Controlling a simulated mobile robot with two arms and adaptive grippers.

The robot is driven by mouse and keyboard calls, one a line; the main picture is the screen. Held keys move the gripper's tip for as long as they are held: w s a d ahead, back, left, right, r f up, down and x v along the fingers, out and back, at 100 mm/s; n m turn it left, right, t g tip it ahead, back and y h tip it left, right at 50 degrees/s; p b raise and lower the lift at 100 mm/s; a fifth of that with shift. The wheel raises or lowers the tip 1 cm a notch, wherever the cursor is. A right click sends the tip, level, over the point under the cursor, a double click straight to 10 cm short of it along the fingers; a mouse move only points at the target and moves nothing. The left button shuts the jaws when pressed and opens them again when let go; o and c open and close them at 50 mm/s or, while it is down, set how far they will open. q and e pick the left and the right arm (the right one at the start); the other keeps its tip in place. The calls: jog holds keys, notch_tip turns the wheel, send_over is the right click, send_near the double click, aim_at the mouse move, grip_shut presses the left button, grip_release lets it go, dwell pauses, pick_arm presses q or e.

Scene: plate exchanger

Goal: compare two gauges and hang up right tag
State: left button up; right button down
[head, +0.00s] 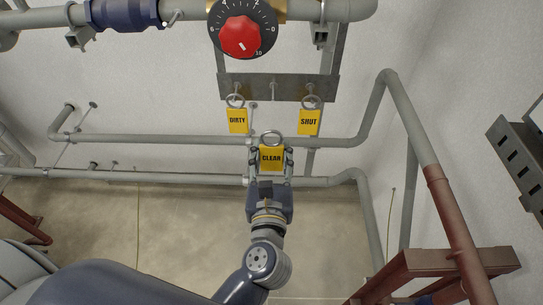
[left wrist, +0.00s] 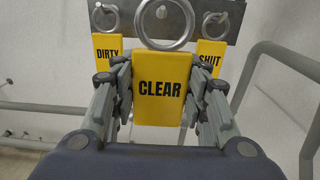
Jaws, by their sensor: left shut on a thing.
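The yellow CLEAR tag (head: 271,158) with a metal ring (head: 272,138) on top is held upright in my left gripper (head: 270,163). The gripper's fingers close on its two sides; the tag also shows in the left wrist view (left wrist: 162,88). The DIRTY tag (head: 237,121) hangs by its ring at the left of a grey hook plate (head: 290,88). The SHUT tag (head: 309,122) hangs at the right. A middle peg (head: 273,86) has no tag on it. In the head view the CLEAR ring is below the plate. My right gripper is not in view.
A black dial with a red knob (head: 240,37) sits above the plate on a pipe. Grey pipes (head: 160,139) run along the wall behind and to the right. A red-brown frame (head: 440,270) stands lower right. I cannot make out two gauges to compare.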

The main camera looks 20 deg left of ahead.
pick_arm(q)
jog(key=p+x, duration=0.1)
jog(key=x, duration=0.6)
jog(key=shift+w+p, duration=0.2)
jog(key=shift+p, duration=0.15)
dwell(1.4)
jog(key=shift+p+x, duration=0.3)
jog(key=shift+x, duration=2.65)
jog(key=v, duration=0.8)
jog(key=shift+r, duration=0.25)
dwell(1.1)
